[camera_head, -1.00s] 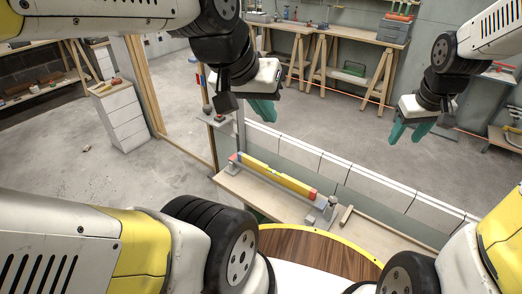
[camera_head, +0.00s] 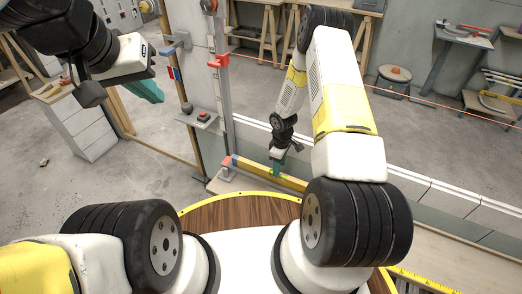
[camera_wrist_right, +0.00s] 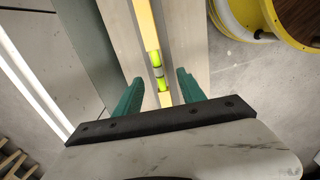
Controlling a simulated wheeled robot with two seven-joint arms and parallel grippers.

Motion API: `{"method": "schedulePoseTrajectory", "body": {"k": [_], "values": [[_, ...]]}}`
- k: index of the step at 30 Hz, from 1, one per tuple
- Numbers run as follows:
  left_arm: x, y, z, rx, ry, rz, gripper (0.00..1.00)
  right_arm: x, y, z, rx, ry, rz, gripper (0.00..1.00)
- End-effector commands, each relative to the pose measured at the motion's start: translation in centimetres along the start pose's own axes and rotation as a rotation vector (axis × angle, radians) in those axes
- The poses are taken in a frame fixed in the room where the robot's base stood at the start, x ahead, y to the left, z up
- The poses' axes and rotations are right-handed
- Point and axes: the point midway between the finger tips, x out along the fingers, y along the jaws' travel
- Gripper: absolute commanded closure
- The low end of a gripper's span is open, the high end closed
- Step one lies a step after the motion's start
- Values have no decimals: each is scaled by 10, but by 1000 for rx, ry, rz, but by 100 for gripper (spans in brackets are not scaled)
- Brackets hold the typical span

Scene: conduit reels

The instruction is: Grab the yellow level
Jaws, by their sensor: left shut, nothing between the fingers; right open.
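The yellow level (camera_head: 252,168) lies lengthwise on a pale wooden bench (camera_head: 228,184) beside the low block wall. Its end in view is red and blue. My right gripper (camera_head: 279,164) points down over the level's middle, and my right arm hides part of the level. In the right wrist view the level (camera_wrist_right: 147,28) runs between the open teal fingers of the right gripper (camera_wrist_right: 159,90), its green vial showing between them. I cannot tell whether the fingertips reach down beside it. My left gripper (camera_head: 146,92) is shut and empty, well left of the bench.
The low block wall (camera_head: 440,194) runs along the bench's far side. An upright post (camera_head: 221,90) with red fittings stands near the level's left end. A round wooden top with a yellow rim (camera_head: 235,212) lies close in front of me. White drawers (camera_head: 88,125) stand at left.

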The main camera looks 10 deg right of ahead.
Motion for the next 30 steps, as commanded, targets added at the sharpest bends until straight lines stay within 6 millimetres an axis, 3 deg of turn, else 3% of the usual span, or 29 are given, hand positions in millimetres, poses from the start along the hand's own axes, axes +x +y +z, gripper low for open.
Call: {"method": "schedulePoseTrajectory", "body": {"k": [15,25,26,30], "values": [[0,0,0,0,0,0,100,67,2,-3,1,-2,-2,53],[0,0,0,0,0,0,100,75,3,-3,1,-1,0,53],[0,0,0,0,0,0,100,75,3,-3,1,-1,0,55],[0,0,0,0,0,0,100,75,3,-3,1,-1,0,82]]}}
